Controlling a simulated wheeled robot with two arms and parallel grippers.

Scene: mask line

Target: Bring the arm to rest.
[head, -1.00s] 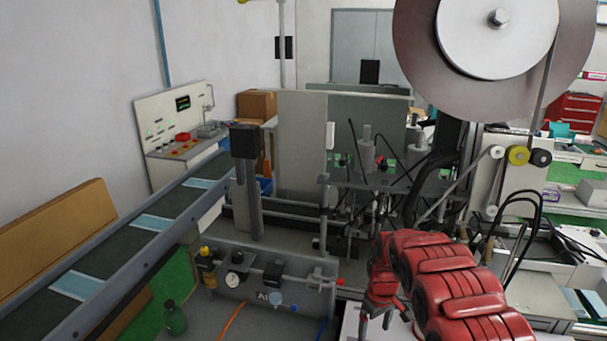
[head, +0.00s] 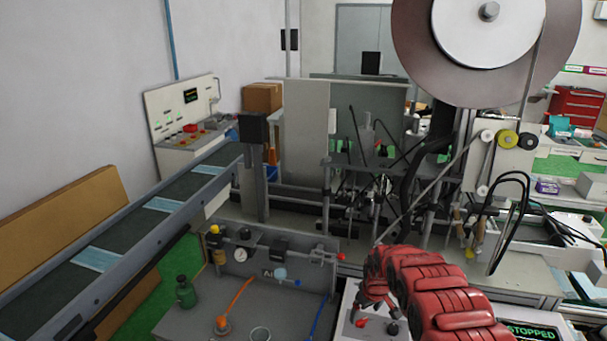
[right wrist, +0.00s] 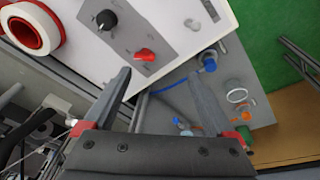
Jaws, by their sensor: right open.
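My right arm (head: 430,285) is red and comes into the head view from the lower right, bent over a white control panel. My right gripper (head: 368,308) is small and partly hidden by the arm there. In the right wrist view the right gripper (right wrist: 160,80) has its two dark fingers spread wide, with nothing between them. The fingers are over the edge of the white panel (right wrist: 205,30), near its red knob (right wrist: 145,55) and black knob (right wrist: 106,19). My left gripper is in neither view.
A conveyor (head: 125,228) with blue masks runs along the left. A mask machine with a large reel (head: 440,70) stands behind my arm. A screen (head: 530,331) reads STOPPED.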

